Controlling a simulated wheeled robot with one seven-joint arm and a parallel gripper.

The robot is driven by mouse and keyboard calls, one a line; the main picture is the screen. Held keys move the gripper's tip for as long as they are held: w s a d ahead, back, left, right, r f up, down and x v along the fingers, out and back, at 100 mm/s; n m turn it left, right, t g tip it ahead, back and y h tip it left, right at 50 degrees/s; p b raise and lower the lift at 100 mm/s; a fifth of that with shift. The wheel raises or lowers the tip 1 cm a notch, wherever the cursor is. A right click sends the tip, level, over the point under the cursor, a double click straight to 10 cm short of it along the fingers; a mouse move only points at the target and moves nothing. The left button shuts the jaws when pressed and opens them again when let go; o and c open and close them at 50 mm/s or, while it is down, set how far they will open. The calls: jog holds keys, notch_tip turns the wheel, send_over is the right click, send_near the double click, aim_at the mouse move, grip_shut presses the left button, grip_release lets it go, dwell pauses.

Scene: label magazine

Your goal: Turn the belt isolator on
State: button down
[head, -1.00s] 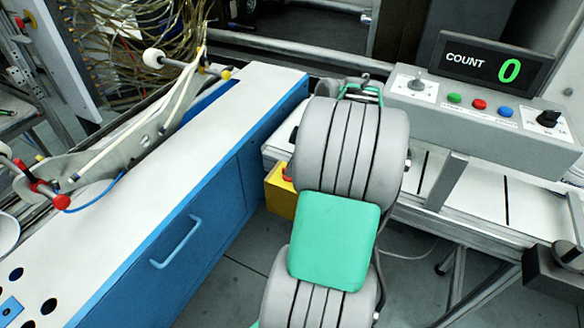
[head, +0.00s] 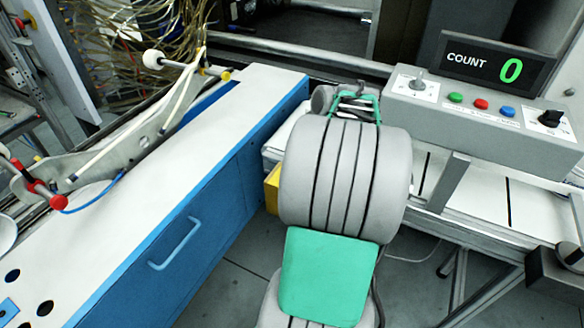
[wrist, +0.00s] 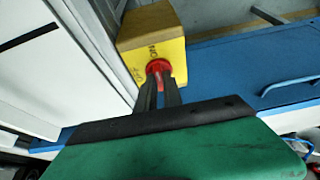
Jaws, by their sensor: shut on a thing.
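The belt isolator is a yellow box (wrist: 131,56) with a red knob (wrist: 158,68) on its face. In the wrist view, lettering that looks like ON and OFF shows beside the knob. My gripper (wrist: 159,84) has its two dark fingers on either side of the knob and is shut on it. The fingers cover part of the knob, so its exact setting is hard to read. In the head view, only a strip of the yellow box (head: 271,190) shows left of my arm. The knob and my fingers are hidden there.
A blue cabinet (head: 203,225) with a white top stands left of my arm. A grey control panel (head: 477,115) with coloured buttons and a COUNT display (head: 495,66) reading 0 stands at the right, above a white conveyor bed (head: 480,192). Grey floor lies below.

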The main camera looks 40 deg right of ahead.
jog(key=shift+s+f, duration=0.1)
jog(key=c, duration=1.5)
grip_release()
jog(key=p+v, duration=0.1)
jog(key=v, duration=0.7)
jog(key=shift+a, duration=0.1)
